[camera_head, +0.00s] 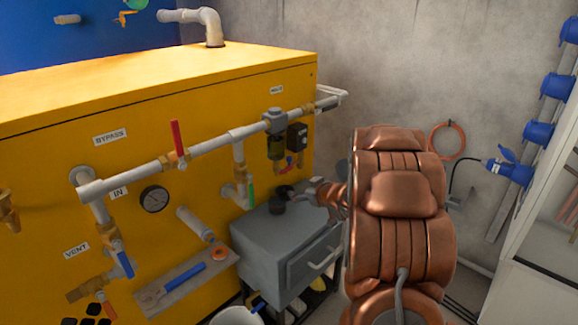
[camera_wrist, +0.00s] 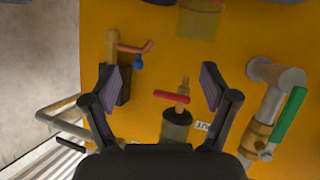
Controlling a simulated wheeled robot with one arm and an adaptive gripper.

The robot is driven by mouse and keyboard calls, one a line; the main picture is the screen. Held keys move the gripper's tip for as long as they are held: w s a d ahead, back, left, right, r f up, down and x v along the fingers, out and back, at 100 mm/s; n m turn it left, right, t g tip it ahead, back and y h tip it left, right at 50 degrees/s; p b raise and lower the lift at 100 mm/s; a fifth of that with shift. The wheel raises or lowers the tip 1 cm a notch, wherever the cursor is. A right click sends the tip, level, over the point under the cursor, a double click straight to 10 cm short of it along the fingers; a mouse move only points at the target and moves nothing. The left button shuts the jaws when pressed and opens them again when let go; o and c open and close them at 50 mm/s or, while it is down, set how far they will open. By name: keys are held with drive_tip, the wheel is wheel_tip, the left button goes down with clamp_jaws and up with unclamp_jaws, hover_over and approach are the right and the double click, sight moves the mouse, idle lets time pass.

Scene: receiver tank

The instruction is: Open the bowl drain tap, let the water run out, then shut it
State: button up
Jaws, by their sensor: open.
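The filter bowl (camera_head: 275,148) hangs dark and greenish under the pipe on the yellow tank; its water level cannot be read. In the wrist view, which looks upside down, the bowl (camera_wrist: 177,127) is a dark cylinder. The bowl drain tap, a short brass stem with a red handle (camera_wrist: 172,97), sits at the bowl's end; its handle lies across the stem. My gripper (camera_head: 282,198) is low in front of the tank, above the grey cabinet. Its open fingers (camera_wrist: 161,88) stand to either side of the tap in the wrist view, apart from it and empty.
A dark box (camera_wrist: 123,85) with a brass fitting and orange lever (camera_wrist: 135,47) is close to one finger. A green-handled valve (camera_wrist: 290,118) is on the other side. A translucent container (camera_wrist: 202,20) shows beyond the tap. The grey cabinet (camera_head: 262,237) stands below.

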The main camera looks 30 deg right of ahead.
sight(288, 171)
wheel_tip(288, 171, up, 4)
drive_tip(key=s+n+t+y+p, duration=0.1)
drive_tip(key=s+t+y+p, duration=0.1)
drive_tip(key=t+y, duration=0.25)
drive_tip(key=shift+y, duration=0.35)
drive_tip(key=shift+b+x, duration=0.35)
drive_tip(key=shift+x, duration=3.6)
drive_tip(key=shift+a+f, duration=0.1)
drive_tip(key=shift+a, duration=0.05)
drive_tip(key=c, duration=1.2)
drive_tip(key=shift+o, duration=0.2)
